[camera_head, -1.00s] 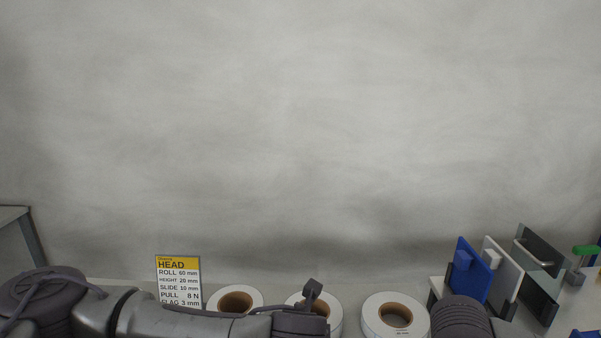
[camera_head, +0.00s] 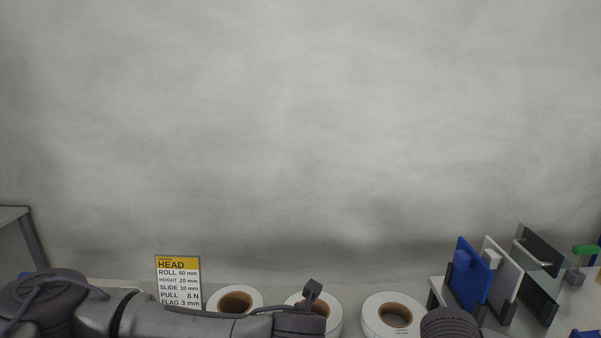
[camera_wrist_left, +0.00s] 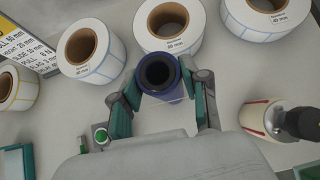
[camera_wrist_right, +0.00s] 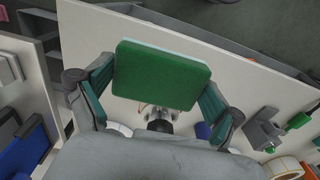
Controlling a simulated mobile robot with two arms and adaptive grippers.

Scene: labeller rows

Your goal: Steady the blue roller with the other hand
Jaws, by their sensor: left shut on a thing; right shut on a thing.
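The blue roller (camera_wrist_left: 165,94) is a short blue cylinder with a dark hollow core, in the left wrist view. My left gripper (camera_wrist_left: 161,86) is shut on it, with one teal-padded finger on each side. In the right wrist view my right gripper (camera_wrist_right: 157,90) is shut on a green rectangular block (camera_wrist_right: 162,74) with a pale edge. The block hides part of what lies beyond it. Neither gripper's fingers show in the head view.
Label rolls (camera_head: 394,317) stand along the bench behind the roller, beside a yellow-topped sign (camera_head: 178,282). A red-and-cream container (camera_wrist_left: 262,118) stands right of my left gripper.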

